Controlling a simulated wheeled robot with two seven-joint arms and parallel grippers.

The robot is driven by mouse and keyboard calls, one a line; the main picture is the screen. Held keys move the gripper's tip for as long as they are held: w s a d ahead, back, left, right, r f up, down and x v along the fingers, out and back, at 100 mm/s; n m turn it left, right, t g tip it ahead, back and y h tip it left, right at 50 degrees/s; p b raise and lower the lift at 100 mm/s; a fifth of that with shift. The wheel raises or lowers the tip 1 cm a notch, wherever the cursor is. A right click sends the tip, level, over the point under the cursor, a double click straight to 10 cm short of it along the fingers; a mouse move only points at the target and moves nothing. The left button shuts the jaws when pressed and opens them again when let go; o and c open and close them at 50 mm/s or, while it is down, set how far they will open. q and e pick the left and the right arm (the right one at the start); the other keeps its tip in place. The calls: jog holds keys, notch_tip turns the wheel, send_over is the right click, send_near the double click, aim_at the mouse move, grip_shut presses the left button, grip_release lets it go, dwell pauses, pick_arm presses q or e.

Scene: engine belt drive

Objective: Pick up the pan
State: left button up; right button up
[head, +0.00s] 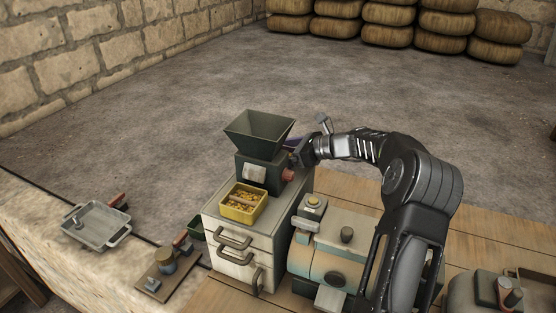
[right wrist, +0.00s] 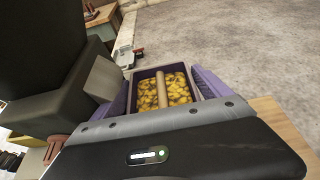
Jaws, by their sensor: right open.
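A shallow grey pan (head: 95,225) with a loop handle at each end lies on the stone ledge at the left of the head view. A small yellow tray (head: 262,207) of yellow pieces sits on the white cabinet, in front of the dark mill. My right gripper (head: 291,143) is beside the mill, partly hidden behind it, far from the grey pan. In the right wrist view its purple fingers (right wrist: 163,90) are apart. A container of yellow pieces (right wrist: 178,84) with a rod across it shows between them; whether they touch it is unclear. My left gripper is out of view.
The mill's hopper (head: 262,132) stands close left of my right gripper. The white drawer cabinet (head: 240,262) and a cream and blue machine (head: 325,258) are below. A wooden board with a small pot (head: 165,260) lies near the grey pan. Sacks (head: 390,20) line the back.

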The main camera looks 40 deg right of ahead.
jog(key=c, duration=1.3)
jog(key=shift+r, duration=0.15)
jog(key=shift+r, duration=0.45)
notch_tip(320, 180, up, 2)
jog(key=shift+b, duration=0.4)
jog(key=shift+s+d+r+b, duration=0.15)
jog(key=shift+s+d, duration=1.25)
jog(key=shift+s, duration=1.25)
jog(key=shift+s+d+b, duration=0.15)
jog(key=shift+s+d, duration=1.2)
jog(key=shift+s, duration=1.35)
jog(key=shift+s+d+r+b, duration=0.15)
jog(key=shift+s+d, duration=1.25)
jog(key=shift+s, duration=1.25)
jog(key=shift+f, duration=0.15)
